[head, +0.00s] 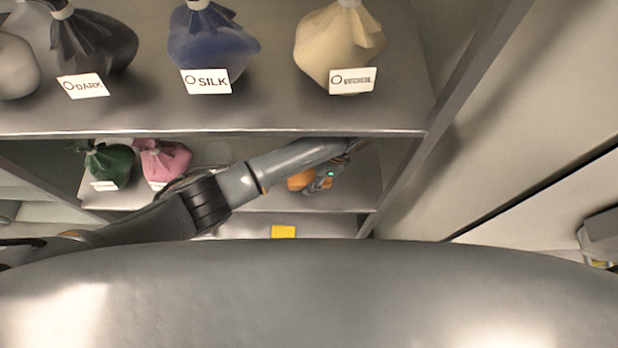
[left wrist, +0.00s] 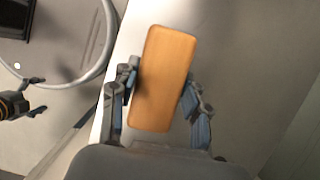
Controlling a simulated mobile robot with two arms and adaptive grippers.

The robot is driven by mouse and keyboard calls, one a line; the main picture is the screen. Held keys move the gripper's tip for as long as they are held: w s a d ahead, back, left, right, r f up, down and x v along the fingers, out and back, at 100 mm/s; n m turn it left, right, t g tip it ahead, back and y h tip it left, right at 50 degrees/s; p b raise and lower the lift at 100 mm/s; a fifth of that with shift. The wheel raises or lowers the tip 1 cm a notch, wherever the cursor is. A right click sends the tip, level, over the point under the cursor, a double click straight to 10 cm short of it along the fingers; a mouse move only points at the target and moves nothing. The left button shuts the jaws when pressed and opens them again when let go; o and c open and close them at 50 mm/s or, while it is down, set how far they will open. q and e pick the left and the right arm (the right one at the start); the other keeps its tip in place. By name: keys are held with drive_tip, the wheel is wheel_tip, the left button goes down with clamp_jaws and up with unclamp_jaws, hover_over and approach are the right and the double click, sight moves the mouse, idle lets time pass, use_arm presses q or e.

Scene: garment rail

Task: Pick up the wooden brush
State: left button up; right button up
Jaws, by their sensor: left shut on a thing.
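The wooden brush (left wrist: 165,75) is an orange-brown block with rounded corners in the left wrist view. It lies lengthwise between the two fingers of my left gripper (left wrist: 163,92), which is shut on its sides. In the head view my left gripper (head: 328,176) is at the lower shelf's right part, partly hidden by my own arm. An orange piece of the brush (head: 301,180) shows beside it there. Bristles are not visible.
The lower shelf (head: 235,203) also holds a green bag (head: 108,162) and a pink bag (head: 165,158) on the left. The upper shelf (head: 300,118) with labelled bags hangs over my arm. An upright post (head: 398,165) stands close right. A yellow block (head: 283,232) sits lower down.

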use_arm(q)
drive_tip(key=shift+r, duration=0.9)
drive_tip(key=s+p, duration=0.3)
drive_tip(key=s, duration=1.5)
